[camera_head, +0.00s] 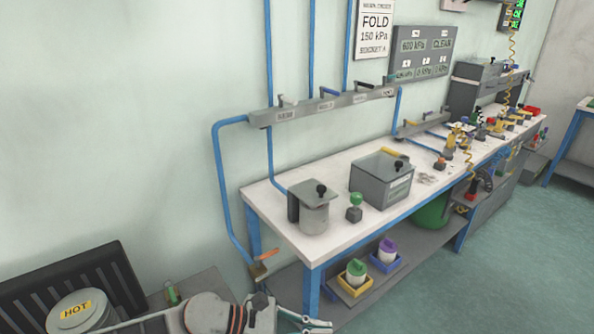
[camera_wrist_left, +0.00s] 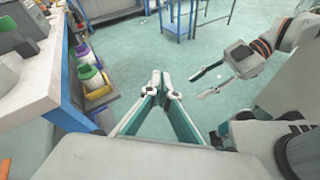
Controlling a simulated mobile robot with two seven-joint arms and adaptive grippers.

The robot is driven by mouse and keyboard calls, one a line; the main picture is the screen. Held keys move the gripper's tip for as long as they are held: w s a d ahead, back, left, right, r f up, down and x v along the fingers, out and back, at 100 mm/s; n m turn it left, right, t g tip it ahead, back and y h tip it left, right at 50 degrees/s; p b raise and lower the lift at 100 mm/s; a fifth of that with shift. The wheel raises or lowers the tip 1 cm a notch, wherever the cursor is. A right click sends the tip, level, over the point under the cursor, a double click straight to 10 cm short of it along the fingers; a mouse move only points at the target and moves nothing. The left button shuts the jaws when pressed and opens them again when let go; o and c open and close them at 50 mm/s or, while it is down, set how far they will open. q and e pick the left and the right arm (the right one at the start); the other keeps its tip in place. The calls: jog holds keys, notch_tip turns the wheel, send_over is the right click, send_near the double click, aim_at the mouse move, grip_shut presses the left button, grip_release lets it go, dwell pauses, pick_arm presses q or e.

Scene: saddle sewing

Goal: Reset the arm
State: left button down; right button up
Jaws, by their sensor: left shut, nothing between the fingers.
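My left gripper (camera_head: 322,323) is low at the bottom edge of the head view, in front of the workbench and partly cut off. In the left wrist view its two fingers (camera_wrist_left: 160,80) meet at the tips with nothing between them. My right gripper (camera_wrist_left: 206,86) shows at the upper right of the left wrist view. Its fingers are apart, with only floor seen between them. It is not seen in the head view.
The white-topped workbench (camera_head: 280,211) carries a grey canister (camera_head: 315,213) and a grey box (camera_head: 374,190). Cups in yellow (camera_head: 354,287) and blue trays stand on its lower shelf. A pot marked HOT (camera_head: 75,312) is at the lower left. Floor (camera_head: 480,285) at right is clear.

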pick_arm(q)
notch_tip(320, 180, up, 5)
jog(key=d+n+t+h, duration=0.15)
jog(key=n+t, duration=0.55)
jog(key=n, duration=1)
jog(key=w+a+f+n+t+y, duration=0.1)
jog(key=a+f+n+t+y, duration=0.2)
jog(key=n, duration=0.4)
jog(key=w+a+f+n+t+y, duration=0.1)
jog(key=a+n+t, duration=0.1)
jog(key=a+n, duration=0.45)
jog(key=s+a+f+n+g+y, duration=0.1)
jog(key=s+a+f+n+y, duration=0.3)
jog(key=a+f+n, duration=0.5)
jog(key=s+a+f+n+g+y, duration=0.1)
jog(key=s+a+f+n+y, duration=0.4)
jog(key=s+a+f+n, duration=0.3)
jog(key=s+f+n, duration=0.1)
jog(key=n, duration=0.3)
jog(key=shift+a, duration=0.35)
